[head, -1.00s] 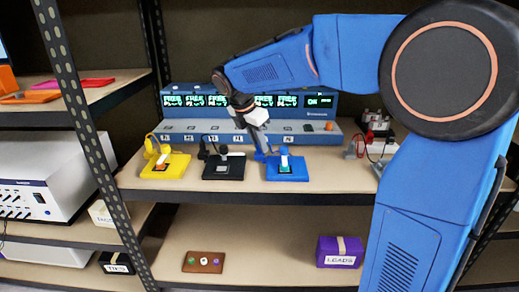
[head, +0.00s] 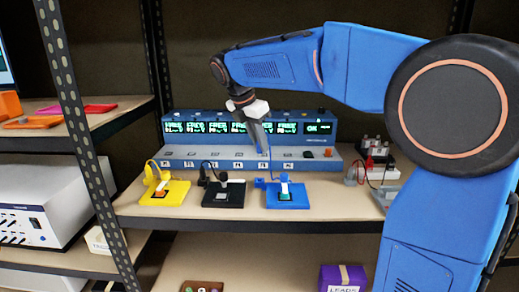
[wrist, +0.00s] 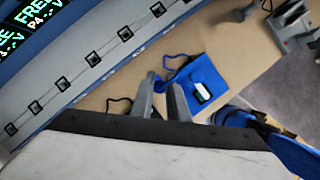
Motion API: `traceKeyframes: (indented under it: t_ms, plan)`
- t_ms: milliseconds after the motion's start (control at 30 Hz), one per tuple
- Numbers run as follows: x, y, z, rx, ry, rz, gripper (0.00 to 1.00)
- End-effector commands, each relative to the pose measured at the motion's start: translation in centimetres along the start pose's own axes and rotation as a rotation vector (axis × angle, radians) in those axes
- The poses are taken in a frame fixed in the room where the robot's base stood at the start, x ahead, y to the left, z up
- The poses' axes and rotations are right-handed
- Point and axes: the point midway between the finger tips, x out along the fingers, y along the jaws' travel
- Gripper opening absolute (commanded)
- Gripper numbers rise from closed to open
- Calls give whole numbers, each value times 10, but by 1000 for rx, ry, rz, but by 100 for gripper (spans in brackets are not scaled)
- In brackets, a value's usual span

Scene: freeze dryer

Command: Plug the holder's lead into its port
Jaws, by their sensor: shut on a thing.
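The blue holder (head: 288,199) stands on the shelf to the right of a black holder (head: 223,197) and a yellow holder (head: 164,197). It also shows in the wrist view (wrist: 203,78), with its blue lead running towards my fingertips. My gripper (head: 265,152) is above and behind the blue holder, in front of the port row. In the wrist view my fingers (wrist: 163,88) are closed around the blue lead's end, mostly hidden between them. The blue device (head: 240,155) has a row of square ports along its lower ledge, one of them showing in the wrist view (wrist: 93,59).
Displays (head: 209,127) on the device read FREE, and one reads OK. A grey and red apparatus (head: 374,165) with cables stands on the right. A slotted rack post (head: 84,140) rises on the left. Bare shelf lies in front of the holders.

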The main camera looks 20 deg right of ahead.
Motion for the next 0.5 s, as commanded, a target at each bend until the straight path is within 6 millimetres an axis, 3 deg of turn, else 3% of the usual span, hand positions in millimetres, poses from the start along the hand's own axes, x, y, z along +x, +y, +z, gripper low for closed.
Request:
traceKeyframes:
  t_ms: [500]
  plan:
    - [-11, 0, 4, 0, 0, 1, 0]
